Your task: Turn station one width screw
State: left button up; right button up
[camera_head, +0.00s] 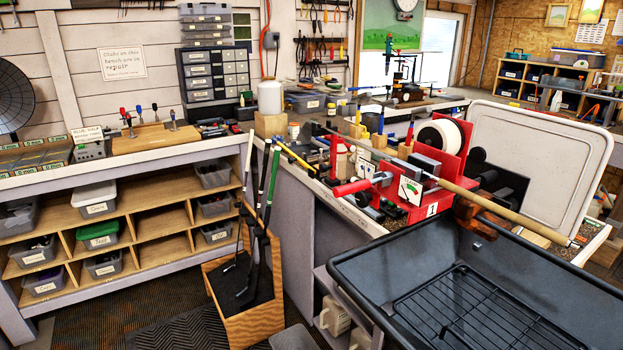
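Station one is a red machine (412,213) on the bench right of centre, with a white plate marked "1" (432,210) on its front. A golf club shaft with a tan grip (500,212) lies across the machine, slanting down to the right. Neither of my grippers is in view.
A black tray with a wire rack (465,312) fills the lower right. A pale tray lid (545,155) stands behind it. A wooden box of clubs (246,312) stands on the floor left of the bench. Small tools and bottles crowd the bench behind the machine.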

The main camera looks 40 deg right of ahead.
aim_at(362, 199)
jog(key=i+j+z, duration=0.1)
jog(key=i+z, duration=0.3)
jog(key=i+j+z, duration=0.2)
jog(key=i+z, duration=0.25)
jog(key=i+j+z, duration=0.4)
